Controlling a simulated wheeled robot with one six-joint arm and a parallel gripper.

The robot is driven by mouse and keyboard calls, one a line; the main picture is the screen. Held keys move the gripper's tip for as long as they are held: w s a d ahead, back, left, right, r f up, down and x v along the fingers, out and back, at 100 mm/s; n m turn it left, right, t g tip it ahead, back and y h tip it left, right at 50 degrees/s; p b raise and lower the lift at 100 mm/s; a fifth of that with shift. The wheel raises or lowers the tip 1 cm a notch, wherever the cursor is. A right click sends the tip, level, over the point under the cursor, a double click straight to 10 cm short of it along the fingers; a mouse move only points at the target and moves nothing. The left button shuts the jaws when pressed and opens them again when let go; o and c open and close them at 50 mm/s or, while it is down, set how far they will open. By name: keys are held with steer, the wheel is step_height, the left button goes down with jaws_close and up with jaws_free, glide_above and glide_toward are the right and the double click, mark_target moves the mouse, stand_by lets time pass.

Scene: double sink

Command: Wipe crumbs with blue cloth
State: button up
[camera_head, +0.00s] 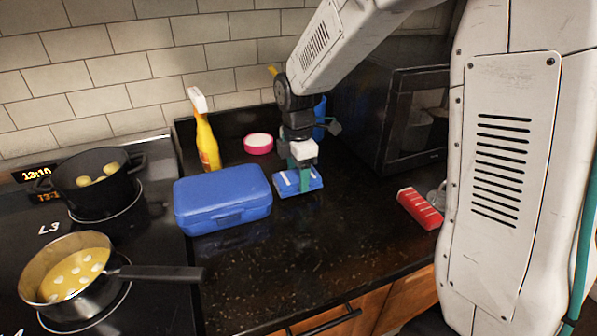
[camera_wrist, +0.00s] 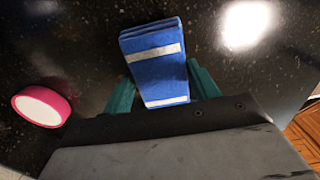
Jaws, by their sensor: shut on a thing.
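The blue cloth (camera_head: 291,184) is a folded pad with white stripes, on or just above the dark counter right of the blue box. My gripper (camera_head: 304,178) points down and is shut on the cloth. In the wrist view the cloth (camera_wrist: 155,58) sits between the teal fingers of my gripper (camera_wrist: 160,88). Small light crumbs (camera_head: 243,262) are scattered over the front of the dark counter (camera_head: 330,255). I cannot tell whether the cloth touches the counter.
A blue lunch box (camera_head: 222,200) stands left of the cloth. A yellow spray bottle (camera_head: 207,145) and a pink round tub (camera_head: 258,144) stand behind. Two pans (camera_head: 75,275) sit on the stove at left.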

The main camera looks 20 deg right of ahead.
mark_target(283, 179)
steer(key=shift+f, duration=0.95)
stand_by(0.4)
steer(key=shift+a, duration=1.35)
steer(key=shift+a+r, duration=0.1)
steer(key=shift+a, duration=0.45)
steer(key=shift+c, duration=0.8)
steer(key=shift+r, duration=0.1)
steer(key=shift+c, duration=0.7)
steer(key=shift+d, duration=1.95)
